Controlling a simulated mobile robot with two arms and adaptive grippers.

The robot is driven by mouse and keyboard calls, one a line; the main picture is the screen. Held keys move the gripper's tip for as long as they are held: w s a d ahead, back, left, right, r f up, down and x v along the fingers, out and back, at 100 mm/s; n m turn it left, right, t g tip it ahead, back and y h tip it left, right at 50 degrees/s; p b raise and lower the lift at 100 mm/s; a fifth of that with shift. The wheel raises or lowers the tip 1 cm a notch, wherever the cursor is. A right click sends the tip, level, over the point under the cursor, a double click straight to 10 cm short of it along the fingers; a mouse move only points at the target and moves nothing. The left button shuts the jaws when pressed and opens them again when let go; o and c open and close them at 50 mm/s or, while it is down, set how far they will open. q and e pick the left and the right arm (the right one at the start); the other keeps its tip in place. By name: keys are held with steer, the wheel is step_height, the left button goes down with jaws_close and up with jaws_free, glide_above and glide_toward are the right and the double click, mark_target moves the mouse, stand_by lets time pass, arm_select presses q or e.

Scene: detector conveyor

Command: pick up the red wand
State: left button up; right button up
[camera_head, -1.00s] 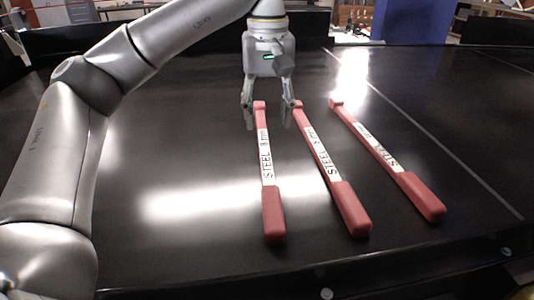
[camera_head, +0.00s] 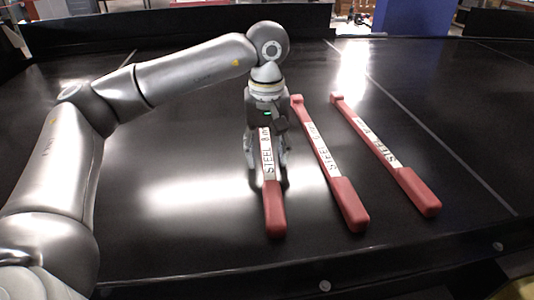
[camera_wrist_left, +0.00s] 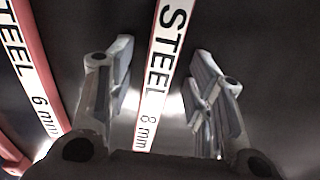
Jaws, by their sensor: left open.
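Three red wands with white labels lie on the black conveyor surface. The left wand (camera_head: 273,208) has its far end hidden behind my left gripper (camera_head: 267,178). The gripper is open, with its two fingers on either side of this wand's labelled middle. In the left wrist view, the label reading "STEEL 8 mm" (camera_wrist_left: 163,75) runs between the open fingers (camera_wrist_left: 160,95), with a gap on both sides. The middle wand (camera_head: 345,200) and the right wand (camera_head: 420,195) lie to the right, apart from the gripper. The middle wand also shows in the left wrist view (camera_wrist_left: 27,50), labelled 6 mm.
The conveyor surface (camera_head: 180,240) is flat and shiny, with free room left of the wands and at the back. A raised edge (camera_head: 420,250) runs along the front. A thin light line (camera_head: 465,165) lies right of the wands.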

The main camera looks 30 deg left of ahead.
arm_select(q)
steer(key=shift+c, duration=0.5)
steer(key=c, duration=1)
jaws_close()
steer(key=shift+r, duration=0.15)
